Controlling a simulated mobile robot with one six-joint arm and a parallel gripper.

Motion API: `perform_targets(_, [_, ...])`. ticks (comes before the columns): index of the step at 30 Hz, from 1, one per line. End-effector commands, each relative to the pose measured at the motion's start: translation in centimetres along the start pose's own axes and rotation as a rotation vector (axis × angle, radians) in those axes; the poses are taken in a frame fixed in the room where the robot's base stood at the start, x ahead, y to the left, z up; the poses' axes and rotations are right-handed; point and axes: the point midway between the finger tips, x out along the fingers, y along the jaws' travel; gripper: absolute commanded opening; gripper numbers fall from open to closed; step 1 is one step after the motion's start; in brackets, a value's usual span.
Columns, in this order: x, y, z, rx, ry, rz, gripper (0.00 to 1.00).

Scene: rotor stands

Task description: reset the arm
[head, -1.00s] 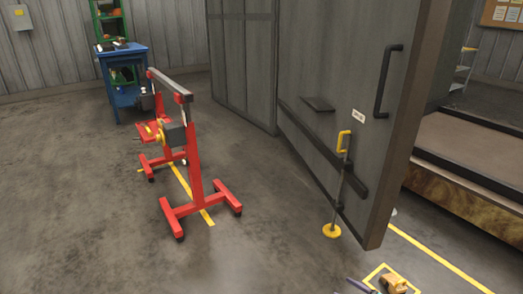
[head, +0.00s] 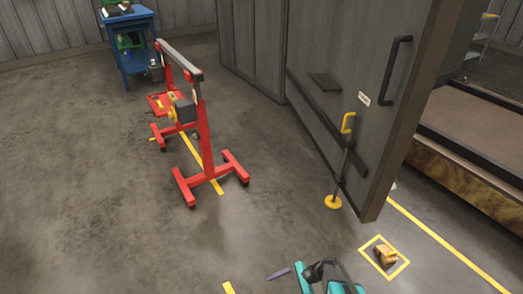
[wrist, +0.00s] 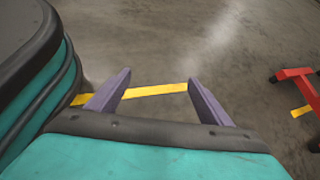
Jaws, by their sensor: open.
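My gripper (wrist: 159,78) shows in the wrist view as two purple fingers, spread apart and empty over the grey floor. A yellow floor stripe (wrist: 155,91) shows between them. In the head view, a purple finger (head: 279,272) of it shows at the bottom, left of my teal and black arm (head: 325,278). The gripper touches nothing that I can see. Most of the arm is cut off by the bottom edge of the head view.
A red wheeled stand (head: 205,150) holds a grey-and-yellow part at left centre. A large grey door (head: 350,75) with a yellow-handled bolt (head: 347,123) stands right. An orange-yellow object (head: 385,255) lies in a yellow floor square.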

Motion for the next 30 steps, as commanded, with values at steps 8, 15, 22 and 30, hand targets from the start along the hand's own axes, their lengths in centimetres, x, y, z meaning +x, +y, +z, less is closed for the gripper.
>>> perform_targets(8, [-0.1, 8.2, 6.4, -0.255, 0.135, 0.304, 0.73])
perform_targets(15, [-2.9, 14.3, 8.2, -0.487, 0.239, 0.553, 0.73])
perform_targets(22, [-7.3, 18.7, 7.1, -0.695, 0.32, 0.769, 0.73])
perform_targets(30, [-10.9, 20.1, 5.3, -0.899, 0.35, 0.956, 0.73])
